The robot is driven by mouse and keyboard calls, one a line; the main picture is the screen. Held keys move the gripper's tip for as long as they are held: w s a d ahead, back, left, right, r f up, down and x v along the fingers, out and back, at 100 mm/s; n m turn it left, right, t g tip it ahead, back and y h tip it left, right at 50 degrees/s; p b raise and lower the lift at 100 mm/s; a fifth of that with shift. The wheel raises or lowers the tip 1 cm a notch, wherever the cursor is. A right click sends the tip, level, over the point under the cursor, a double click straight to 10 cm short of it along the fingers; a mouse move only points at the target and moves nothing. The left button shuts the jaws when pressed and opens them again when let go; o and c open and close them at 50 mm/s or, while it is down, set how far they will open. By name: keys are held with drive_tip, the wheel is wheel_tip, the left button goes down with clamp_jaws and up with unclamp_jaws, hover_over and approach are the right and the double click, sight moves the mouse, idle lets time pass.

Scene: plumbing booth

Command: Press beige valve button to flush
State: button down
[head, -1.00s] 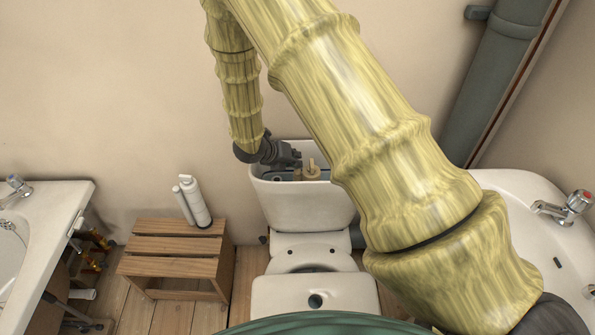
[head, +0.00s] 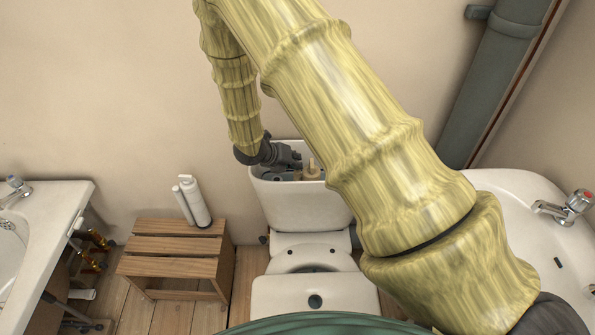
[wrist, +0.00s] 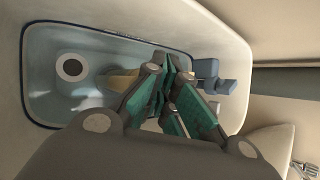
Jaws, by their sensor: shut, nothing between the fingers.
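The white toilet cistern (head: 305,205) is open at the top, with its inside showing. A beige valve part (head: 312,170) stands up in it, right of my gripper (head: 293,170). My gripper is shut and empty, reaching down at the cistern's opening. In the wrist view, the green-padded fingers of my gripper (wrist: 172,78) are over the cistern (wrist: 215,30). A beige part (wrist: 122,82) shows just left of the fingers, partly hidden by them. I cannot tell whether the fingers touch it.
A wooden stool (head: 175,252) with white bottles is left; a washbasin (head: 520,190) is right, partly behind my arm.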

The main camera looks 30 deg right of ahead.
drive_tip(key=shift+f, duration=0.55)
idle(1.0)
drive_tip(key=shift+r, duration=0.1)
drive_tip(key=shift+r+p, duration=0.55)
drive_tip(key=shift+r, duration=0.35)
drive_tip(key=shift+r+p, duration=2.1)
drive_tip(key=shift+r, duration=0.45)
drive_tip(key=shift+f, duration=0.1)
